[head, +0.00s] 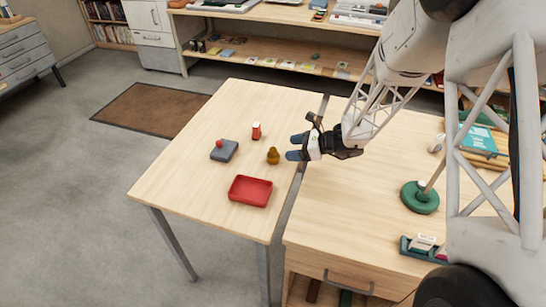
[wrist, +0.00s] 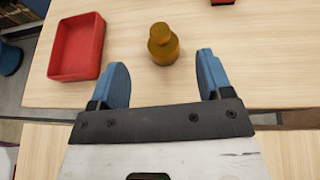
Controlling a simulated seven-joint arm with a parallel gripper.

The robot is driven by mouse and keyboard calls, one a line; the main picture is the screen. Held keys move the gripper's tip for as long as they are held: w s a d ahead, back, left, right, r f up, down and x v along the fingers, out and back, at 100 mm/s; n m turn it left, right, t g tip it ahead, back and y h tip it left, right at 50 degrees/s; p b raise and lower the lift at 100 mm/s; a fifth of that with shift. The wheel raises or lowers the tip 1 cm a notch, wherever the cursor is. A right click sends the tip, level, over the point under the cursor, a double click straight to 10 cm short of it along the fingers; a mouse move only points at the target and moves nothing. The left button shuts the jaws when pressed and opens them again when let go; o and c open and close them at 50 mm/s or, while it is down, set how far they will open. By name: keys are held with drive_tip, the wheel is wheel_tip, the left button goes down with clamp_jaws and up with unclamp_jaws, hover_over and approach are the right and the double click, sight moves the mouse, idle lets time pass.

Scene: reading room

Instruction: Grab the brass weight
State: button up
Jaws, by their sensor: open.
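The brass weight (head: 273,156) is a small golden-brown knobbed piece standing upright on the light wooden table, behind the red tray. In the wrist view the brass weight (wrist: 163,45) lies just beyond and between the two blue fingertips, not touching them. My gripper (head: 293,148) is open and empty, just to the right of the weight in the head view, with its fingers pointing left toward it. In the wrist view both fingers of my gripper (wrist: 162,72) are spread wide with bare table between them.
A red tray (head: 236,199) sits in front of the weight. A grey block with a red knob (head: 225,151) and a small red-and-white item (head: 256,131) stand nearby. A gap separates this table from the desk (head: 340,215), which bears a green lamp base (head: 419,197).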

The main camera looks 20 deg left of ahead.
sight(273, 149)
drive_tip(key=shift+x, duration=1.3)
drive_tip(key=shift+x, duration=2.55)
drive_tip(key=c, duration=1.3)
drive_tip(key=shift+r, duration=0.15)
